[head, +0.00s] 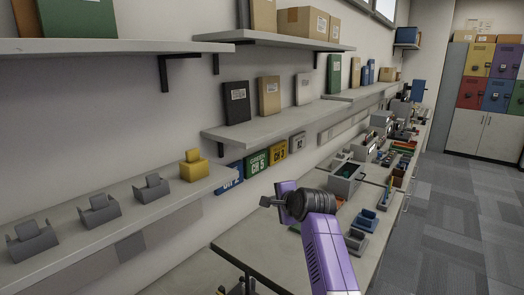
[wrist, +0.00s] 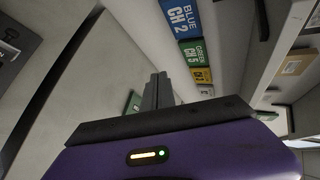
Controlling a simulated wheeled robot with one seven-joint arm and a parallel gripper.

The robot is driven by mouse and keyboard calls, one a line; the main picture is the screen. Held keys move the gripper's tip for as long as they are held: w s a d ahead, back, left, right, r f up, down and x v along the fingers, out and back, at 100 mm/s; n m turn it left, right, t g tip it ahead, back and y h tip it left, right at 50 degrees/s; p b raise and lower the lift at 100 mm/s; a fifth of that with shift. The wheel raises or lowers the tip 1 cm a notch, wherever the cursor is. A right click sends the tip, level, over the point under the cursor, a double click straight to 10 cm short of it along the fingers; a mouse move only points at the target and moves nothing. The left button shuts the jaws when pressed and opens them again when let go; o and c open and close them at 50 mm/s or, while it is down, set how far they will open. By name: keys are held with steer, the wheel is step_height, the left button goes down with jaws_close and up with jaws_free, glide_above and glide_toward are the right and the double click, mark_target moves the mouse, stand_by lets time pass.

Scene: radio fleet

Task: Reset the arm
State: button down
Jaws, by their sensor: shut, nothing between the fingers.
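My purple arm rises from the bottom of the head view, and my gripper (head: 271,202) is at its end, left of the dark wrist joint. It is in the air above the workbench (head: 255,245) and below the wall shelves. In the wrist view my gripper (wrist: 158,78) has its grey fingers together, with nothing seen between them. The fingers point up the picture, toward the pale surface. The purple wrist housing with a yellow light bar and a green light fills the bottom of that view.
A low shelf (head: 100,238) at left holds grey docks and a yellow one (head: 194,167). Channel signs, blue (head: 230,177), green (head: 257,163) and yellow (head: 279,150), hang under the middle shelf (head: 270,125). A grey bin (head: 345,181) stands on the bench. Floor (head: 465,210) at right is clear.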

steer(key=s+d+f+n+t+h, duration=0.1)
steer(key=s+d+f+n+t, duration=0.35)
steer(key=s, duration=0.75)
steer(key=s+d+f+n+t+h, duration=0.15)
steer(key=s+d+f+n, duration=0.35)
steer(key=s+d+f, duration=0.5)
steer(key=s+r+n+g, duration=0.1)
steer(key=s+n, duration=0.1)
steer(key=s, duration=2.1)
steer(key=s+d+r+n+g+h+b, duration=0.1)
steer(key=s+r+n+g, duration=0.1)
steer(key=s, duration=2.1)
steer(key=shift+s+d+n, duration=0.2)
steer(key=shift+d+n, duration=0.1)
steer(key=shift+n, duration=0.05)
